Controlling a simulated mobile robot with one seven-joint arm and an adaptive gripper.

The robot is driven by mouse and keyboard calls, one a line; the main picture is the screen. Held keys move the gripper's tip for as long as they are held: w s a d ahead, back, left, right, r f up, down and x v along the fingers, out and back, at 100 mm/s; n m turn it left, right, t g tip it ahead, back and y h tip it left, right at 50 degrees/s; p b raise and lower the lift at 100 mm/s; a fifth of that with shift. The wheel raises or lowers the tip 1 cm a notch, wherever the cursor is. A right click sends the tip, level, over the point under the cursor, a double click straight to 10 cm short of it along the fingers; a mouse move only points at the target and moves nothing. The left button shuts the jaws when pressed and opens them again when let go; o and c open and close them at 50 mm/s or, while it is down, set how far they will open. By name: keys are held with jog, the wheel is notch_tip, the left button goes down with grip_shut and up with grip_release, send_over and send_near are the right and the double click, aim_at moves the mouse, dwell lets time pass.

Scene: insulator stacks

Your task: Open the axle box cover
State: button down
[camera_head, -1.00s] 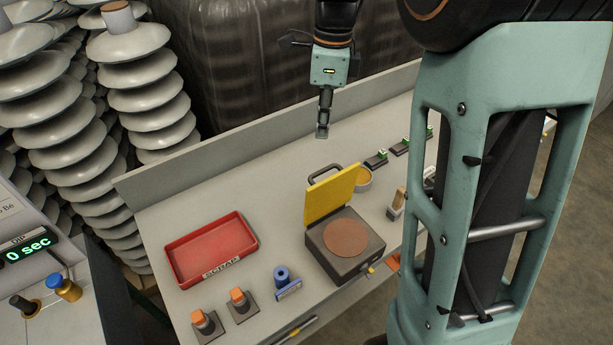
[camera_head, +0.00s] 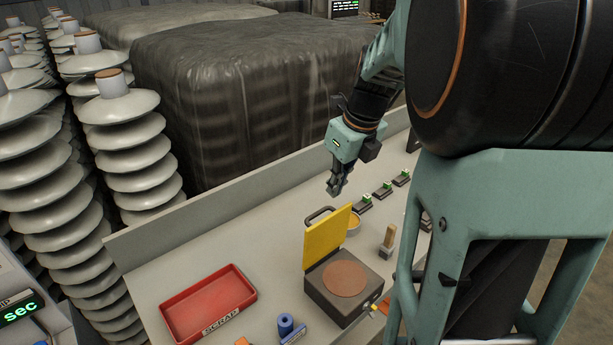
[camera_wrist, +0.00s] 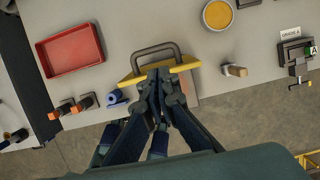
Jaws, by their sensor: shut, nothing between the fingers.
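The axle box (camera_head: 333,300) is a dark box on the bench with a round brown disc (camera_head: 345,278) on its top. Its yellow cover (camera_head: 327,238) stands upright at the back edge, open, with a dark handle (camera_head: 320,215) behind it. In the wrist view the cover (camera_wrist: 184,66) shows edge-on with its handle (camera_wrist: 152,50) above it; my gripper hides most of the box. My gripper (camera_head: 335,192) is shut and empty, in the air above and behind the cover. It also shows in the wrist view (camera_wrist: 158,75).
A red scrap tray (camera_head: 208,303) lies left of the box, with a blue spool (camera_head: 286,325) between. A round yellow dish (camera_head: 354,224), a wooden-handled tool (camera_head: 388,240) and several green-topped blocks (camera_head: 383,189) lie behind and right. A raised back wall (camera_head: 215,204) edges the bench.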

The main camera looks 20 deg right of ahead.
aim_at(327, 207)
jog(key=x, duration=0.8)
jog(key=w+a+f+p, duration=0.1)
jog(key=w+a+p, duration=0.1)
jog(key=w, duration=0.4)
jog(key=shift+a+f+p, duration=0.3)
jog(key=shift+p, duration=0.3)
